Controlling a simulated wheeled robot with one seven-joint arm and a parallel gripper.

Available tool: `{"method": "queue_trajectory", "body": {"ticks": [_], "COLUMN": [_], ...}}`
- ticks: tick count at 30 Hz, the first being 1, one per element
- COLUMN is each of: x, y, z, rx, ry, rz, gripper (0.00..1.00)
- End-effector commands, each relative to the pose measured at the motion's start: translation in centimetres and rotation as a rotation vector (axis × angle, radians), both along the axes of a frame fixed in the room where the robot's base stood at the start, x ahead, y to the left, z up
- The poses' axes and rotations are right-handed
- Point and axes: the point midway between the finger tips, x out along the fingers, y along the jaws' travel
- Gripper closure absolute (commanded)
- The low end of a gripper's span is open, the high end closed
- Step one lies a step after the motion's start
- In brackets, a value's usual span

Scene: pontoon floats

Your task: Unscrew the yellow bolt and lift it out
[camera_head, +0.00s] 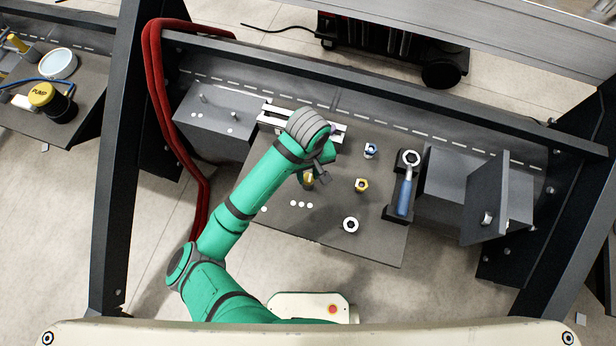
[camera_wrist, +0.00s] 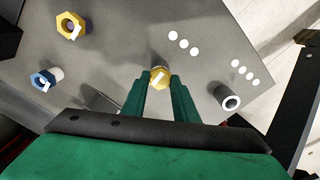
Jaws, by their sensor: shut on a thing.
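In the wrist view, the two green fingers of my gripper (camera_wrist: 160,88) are shut on a yellow bolt (camera_wrist: 159,76), whose hex head with a white mark shows between the fingertips. The head view shows the yellow bolt (camera_head: 309,182) at my gripper (camera_head: 316,177), over the grey plate (camera_head: 330,238). A second yellow hex piece (camera_head: 361,185) stands apart to the right; it also shows in the wrist view (camera_wrist: 71,25). My fingers hide the bolt's lower part. I cannot tell whether it is still seated.
A blue hex piece (camera_head: 371,150) and a pale ring (camera_head: 351,225) are on the plate. A blue-handled ring wrench (camera_head: 405,192) lies in a black holder at right. Dark frame beams (camera_head: 108,180) and red hoses (camera_head: 183,150) stand at left.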

Motion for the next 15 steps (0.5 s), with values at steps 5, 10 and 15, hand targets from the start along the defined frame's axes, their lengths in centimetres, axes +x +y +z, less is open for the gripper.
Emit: {"method": "queue_trajectory", "body": {"ticks": [5, 10, 15], "x": [-0.15, -0.20, -0.25], "y": [0.03, 0.01, -0.01], "z": [0.01, 0.02, 0.02], "rx": [0.000, 0.000, 0.000], "ry": [0.004, 0.005, 0.006], "rz": [0.204, 0.401, 0.594], "gripper": [0.93, 0.93, 0.93]}}
